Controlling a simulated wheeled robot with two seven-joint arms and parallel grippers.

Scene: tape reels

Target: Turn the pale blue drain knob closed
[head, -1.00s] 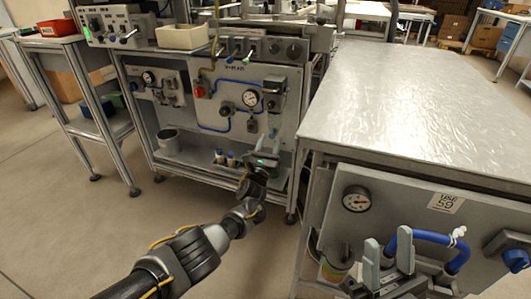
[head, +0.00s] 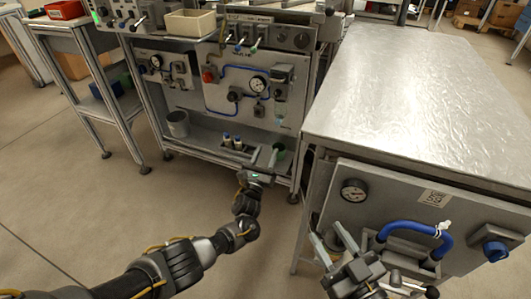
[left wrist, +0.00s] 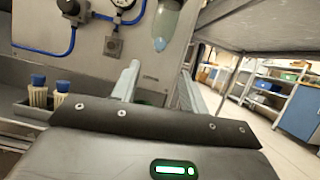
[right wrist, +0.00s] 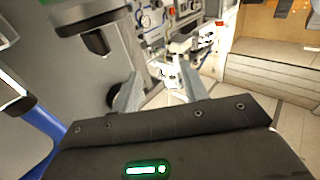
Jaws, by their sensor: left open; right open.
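A filter unit with a translucent pale blue bowl (left wrist: 167,22) hangs on the front panel. The small pale blue tip (left wrist: 160,44) at its bottom looks like the drain knob; its turn position is too small to tell. My right gripper (head: 328,233) is open and empty beside the right-hand cabinet.
Blue-capped bottles (left wrist: 48,92) stand in a holder on the lower shelf, left of my left gripper. The left floor is clear.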

